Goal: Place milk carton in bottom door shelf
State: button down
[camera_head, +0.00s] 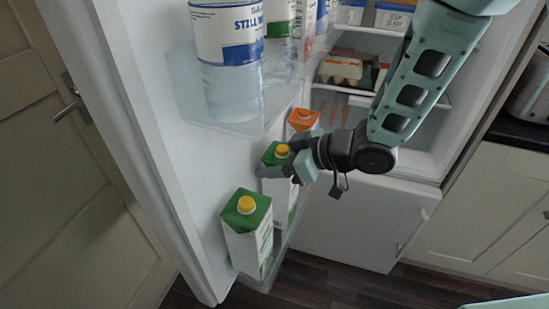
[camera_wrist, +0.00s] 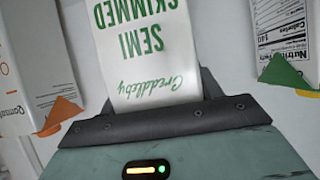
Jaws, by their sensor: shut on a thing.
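A milk carton with a green top and yellow cap (camera_head: 278,154) is between the fingers of my gripper (camera_head: 284,172), in line with the bottom door shelf (camera_head: 281,246) of the open fridge door. In the wrist view the white carton (camera_wrist: 145,55) reads "Semi Skimmed" and stands between the fingers. My gripper is shut on it near its upper part. The carton's lower part is partly hidden by the carton in front, so I cannot tell whether its base touches the shelf.
A similar green carton (camera_head: 248,232) stands in front on the door shelf, and an orange-topped carton (camera_head: 303,121) stands behind. Both flank the held carton closely. A large water bottle (camera_head: 232,85) is on the door shelf above. An egg box (camera_head: 341,70) sits inside the fridge.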

jog(key=shift+c, duration=1.6)
grip_release()
jog(key=shift+f, duration=0.1)
jog(key=shift+r, duration=0.25)
jog(key=s+d+r+m+t+h+b, duration=0.1)
jog(key=s+d+r+h, duration=0.1)
jog(key=d, duration=0.3)
jog(key=s+d+r+m+h+b, duration=0.1)
jog(key=s+d+r+h, duration=0.15)
jog(key=d, duration=0.25)
jog(key=s+d+m+g+h, duration=0.2)
jog(key=s+g+h, duration=0.4)
jog(key=s, duration=1.2)
jog(key=shift+s+d+r+m, duration=0.2)
jog(key=shift+d+r+m, duration=0.05)
jog(key=shift+m, duration=0.35)
